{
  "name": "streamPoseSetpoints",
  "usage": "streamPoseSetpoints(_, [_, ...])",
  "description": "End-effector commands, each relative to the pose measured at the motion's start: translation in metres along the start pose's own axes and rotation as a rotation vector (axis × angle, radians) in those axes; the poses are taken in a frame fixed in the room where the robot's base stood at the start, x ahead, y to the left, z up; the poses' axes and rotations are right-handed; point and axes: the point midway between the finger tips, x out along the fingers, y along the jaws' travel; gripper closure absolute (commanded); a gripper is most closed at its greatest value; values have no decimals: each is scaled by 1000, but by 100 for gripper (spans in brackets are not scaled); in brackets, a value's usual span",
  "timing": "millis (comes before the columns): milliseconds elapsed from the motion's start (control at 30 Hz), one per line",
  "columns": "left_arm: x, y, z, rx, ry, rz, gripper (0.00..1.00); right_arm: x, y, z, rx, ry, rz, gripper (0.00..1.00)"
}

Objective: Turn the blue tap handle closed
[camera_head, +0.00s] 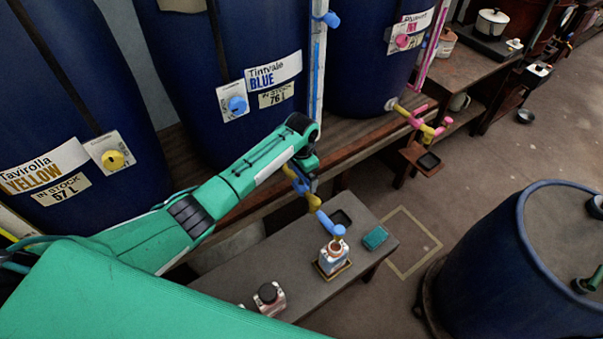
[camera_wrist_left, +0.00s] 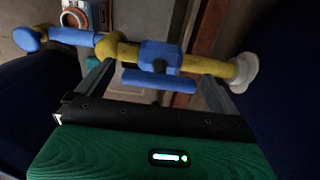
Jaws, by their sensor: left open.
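The blue tap handle (camera_wrist_left: 158,82) is a flat bar on a blue hub, lying roughly along the yellow tap pipe (camera_wrist_left: 218,68) in the left wrist view. My left gripper (camera_wrist_left: 157,74) is open, its fingers apart on either side of the handle, not visibly shut on it. In the head view the left gripper (camera_head: 304,178) is at the tap, largely hiding the handle. The blue spout (camera_head: 330,224) points down over an open-necked bottle (camera_head: 333,254) on the bench. My right gripper is not in view.
The Tintvale Blue vat (camera_head: 190,75) stands behind the arm, the Tavirolla Yellow vat (camera_head: 60,90) at left. Another vat (camera_head: 490,265) stands right, beyond open floor.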

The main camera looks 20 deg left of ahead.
Motion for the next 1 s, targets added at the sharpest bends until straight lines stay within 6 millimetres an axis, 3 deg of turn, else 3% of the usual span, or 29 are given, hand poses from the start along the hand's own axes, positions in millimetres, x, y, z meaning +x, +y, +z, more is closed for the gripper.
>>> streamPoseSetpoints(300, [2,0,0,0,0,0,4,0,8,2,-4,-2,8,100])
streamPoseSetpoints(533, [2,0,0,0,0,0,47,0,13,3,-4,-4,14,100])
streamPoseSetpoints(1000, [0,0,0,112,-1,0,46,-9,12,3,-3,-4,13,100])
